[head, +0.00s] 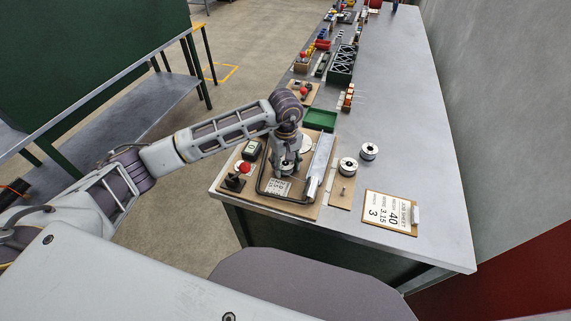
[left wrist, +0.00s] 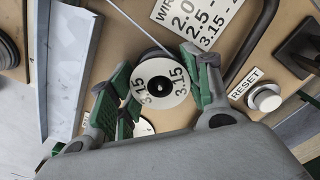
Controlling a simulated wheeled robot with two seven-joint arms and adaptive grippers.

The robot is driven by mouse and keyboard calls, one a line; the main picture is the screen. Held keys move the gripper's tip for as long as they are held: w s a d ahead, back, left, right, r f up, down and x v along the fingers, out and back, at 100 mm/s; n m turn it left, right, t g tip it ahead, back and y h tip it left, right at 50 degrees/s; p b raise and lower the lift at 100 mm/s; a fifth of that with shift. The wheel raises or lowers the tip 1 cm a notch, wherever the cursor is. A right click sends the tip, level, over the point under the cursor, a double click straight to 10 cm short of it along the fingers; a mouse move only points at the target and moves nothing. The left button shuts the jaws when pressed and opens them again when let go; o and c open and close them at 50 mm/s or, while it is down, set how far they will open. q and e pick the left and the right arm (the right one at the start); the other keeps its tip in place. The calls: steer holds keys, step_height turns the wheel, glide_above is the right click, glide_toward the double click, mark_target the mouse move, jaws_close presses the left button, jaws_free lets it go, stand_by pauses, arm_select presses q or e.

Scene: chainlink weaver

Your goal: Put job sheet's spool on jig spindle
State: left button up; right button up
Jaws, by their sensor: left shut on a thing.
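The white-faced spool marked 3.15 (left wrist: 160,84) is between the fingers of my left gripper (left wrist: 160,92), which is shut on it. In the head view my left gripper (head: 286,164) points down over the jig board (head: 258,198), with the spool's pale edge just showing at its tips. The job sheet (head: 389,212) lies at the front right of the bench and reads wire 3.15. The jig spindle is not clearly visible; I cannot tell whether it is inside the spool's dark centre hole. My right gripper is not in view.
Two other spools stand to the right, one (head: 348,166) on a small board with a bare peg, another (head: 368,151) behind it. A metal channel (head: 320,160), a bent black bar and a red knob (head: 245,167) surround the gripper.

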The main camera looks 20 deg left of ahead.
arm_select(q)
steer(key=o, duration=1)
steer(key=shift+o, duration=1.6)
steer(key=shift+r, duration=0.75)
step_height(320, 180, up, 11)
steer(key=shift+f, duration=0.2)
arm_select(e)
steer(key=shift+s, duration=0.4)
arm_select(q)
steer(key=shift+s+d+f, duration=0.1)
